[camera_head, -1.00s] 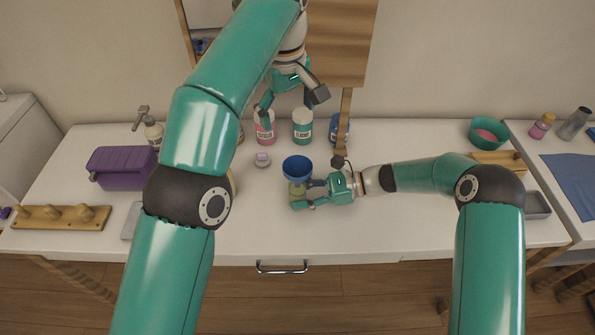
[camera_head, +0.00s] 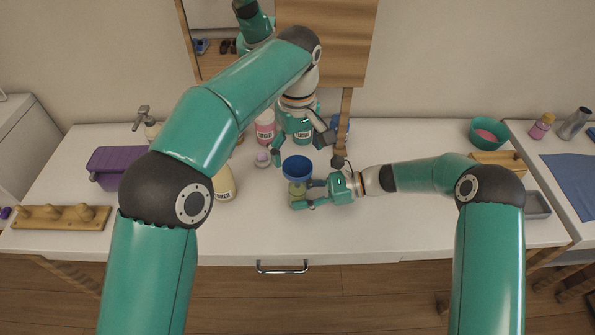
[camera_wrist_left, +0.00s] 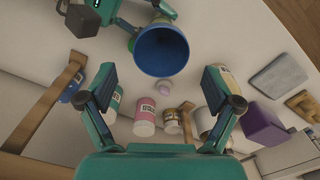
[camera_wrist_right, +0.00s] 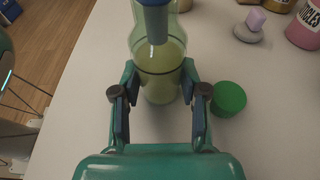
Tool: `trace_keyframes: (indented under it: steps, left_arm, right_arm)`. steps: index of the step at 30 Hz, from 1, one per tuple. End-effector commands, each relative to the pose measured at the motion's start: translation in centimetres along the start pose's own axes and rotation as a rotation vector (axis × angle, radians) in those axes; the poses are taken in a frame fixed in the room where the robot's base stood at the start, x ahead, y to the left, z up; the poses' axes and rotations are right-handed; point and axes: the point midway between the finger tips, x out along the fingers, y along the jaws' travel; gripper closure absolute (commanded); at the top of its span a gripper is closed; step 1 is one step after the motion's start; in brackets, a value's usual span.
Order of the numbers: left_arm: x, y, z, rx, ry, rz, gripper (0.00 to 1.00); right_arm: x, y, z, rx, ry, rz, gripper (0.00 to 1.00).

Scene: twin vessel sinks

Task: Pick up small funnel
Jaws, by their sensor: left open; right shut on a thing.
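The small blue funnel (camera_head: 297,165) stands upright, mouth up, in the neck of a clear bottle (camera_head: 297,190) with yellowish-green liquid. The right wrist view shows its narrow grey-blue stem (camera_wrist_right: 152,22) inside the bottle (camera_wrist_right: 160,70). My right gripper (camera_wrist_right: 158,105) is shut around the bottle; it comes in from the right in the head view (camera_head: 306,194). My left gripper (camera_head: 300,146) is open and empty, above and behind the funnel. In the left wrist view, the funnel's round mouth (camera_wrist_left: 162,50) lies ahead of the open fingers (camera_wrist_left: 158,88), apart from them.
Pink (camera_head: 265,128) and green (camera_head: 302,130) labelled jars stand behind the funnel. A pale yellow bottle (camera_head: 224,184) and a purple box (camera_head: 118,166) are on the left. A green cap (camera_wrist_right: 228,98) lies beside the held bottle. The front counter is mostly clear.

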Motion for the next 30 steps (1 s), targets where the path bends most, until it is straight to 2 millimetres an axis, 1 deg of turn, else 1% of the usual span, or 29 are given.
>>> trace_keyframes:
  steps: [5,9,13,16,22,29,30]
  left_arm:
    - [1.2,-0.1,0.0,0.000,-0.001,-0.003,0.10]
    - [3.3,-0.2,0.2,0.001,-0.002,-0.003,0.10]
    - [4.8,-0.1,0.1,0.001,-0.001,0.000,0.10]
    - [5.2,-0.1,0.1,0.001,-0.001,0.002,0.10]
    - [5.3,-0.1,0.1,0.001,-0.001,0.002,0.10]
    - [5.2,-0.1,0.1,0.001,-0.001,0.002,0.48]
    - [5.2,-0.1,0.1,0.002,-0.001,0.002,0.55]
  right_arm:
    - [0.0,0.0,0.0,0.000,0.001,-0.001,0.76]
    - [0.0,0.0,0.0,0.000,0.000,-0.001,0.76]
    - [0.0,0.0,0.0,0.000,0.000,-0.001,0.76]
    - [0.0,0.0,0.0,0.000,0.001,-0.001,0.76]
    - [0.0,0.0,0.0,0.000,0.001,-0.001,0.76]
    - [0.0,0.0,0.0,0.000,0.000,-0.001,0.76]
    - [0.0,0.0,0.0,0.000,0.000,-0.001,0.76]
